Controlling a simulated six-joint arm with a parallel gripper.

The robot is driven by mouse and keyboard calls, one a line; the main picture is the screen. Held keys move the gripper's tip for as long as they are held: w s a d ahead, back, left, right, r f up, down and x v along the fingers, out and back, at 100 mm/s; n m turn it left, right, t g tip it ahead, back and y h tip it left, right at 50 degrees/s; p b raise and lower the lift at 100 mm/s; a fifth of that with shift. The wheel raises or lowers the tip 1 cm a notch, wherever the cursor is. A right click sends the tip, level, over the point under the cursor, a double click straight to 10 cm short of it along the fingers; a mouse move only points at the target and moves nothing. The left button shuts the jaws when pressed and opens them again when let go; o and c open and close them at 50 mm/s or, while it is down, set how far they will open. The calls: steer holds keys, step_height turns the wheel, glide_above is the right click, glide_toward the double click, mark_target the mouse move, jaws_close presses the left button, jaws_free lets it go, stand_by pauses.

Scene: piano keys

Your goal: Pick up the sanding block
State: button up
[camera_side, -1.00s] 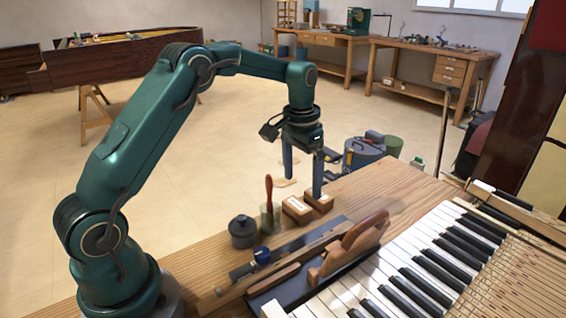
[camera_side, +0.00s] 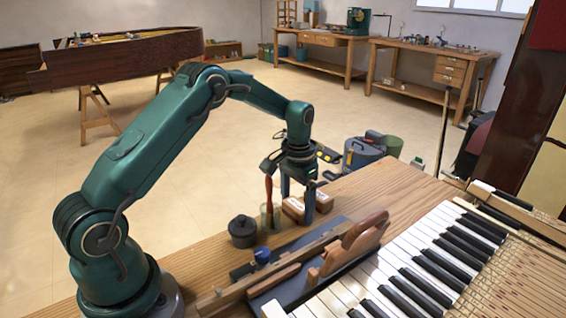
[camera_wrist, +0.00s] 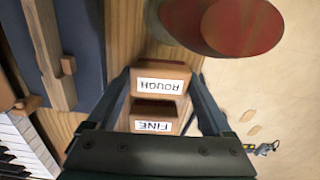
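Two tan sanding blocks with white labels sit side by side on the wooden bench. In the wrist view one reads ROUGH (camera_wrist: 161,84) and the other reads FINE (camera_wrist: 152,125). My gripper (camera_wrist: 159,77) is open, with its fingertips spread on either side of the ROUGH block. I cannot tell whether either finger touches it. In the side view my gripper (camera_side: 298,207) points down with its fingers low at the blocks. It partly covers the near block (camera_side: 292,211) and the far block (camera_side: 325,201); their labels are too small to read there.
A red-handled brush (camera_side: 269,189) stands in a glass jar (camera_side: 266,219) close to the left of the blocks. A dark lidded pot (camera_side: 242,232) is farther left. A wooden plane (camera_side: 356,237) and the piano keys (camera_side: 430,255) lie to the right. The bench (camera_side: 385,190) is bare beyond the blocks.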

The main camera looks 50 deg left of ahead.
mark_target(298, 204)
steer(key=c, duration=0.6)
steer(key=shift+r, duration=0.1)
steer(key=shift+r, duration=0.65)
step_height(298, 204, up, 3)
steer(key=shift+w+f, duration=0.1)
steer(key=shift+f, duration=0.05)
steer(key=s+a+r, duration=0.6)
steer(key=s+a, duration=0.1)
steer(key=a, duration=0.2)
steer(key=shift+s+r, duration=0.3)
steer(key=shift+r, duration=0.1)
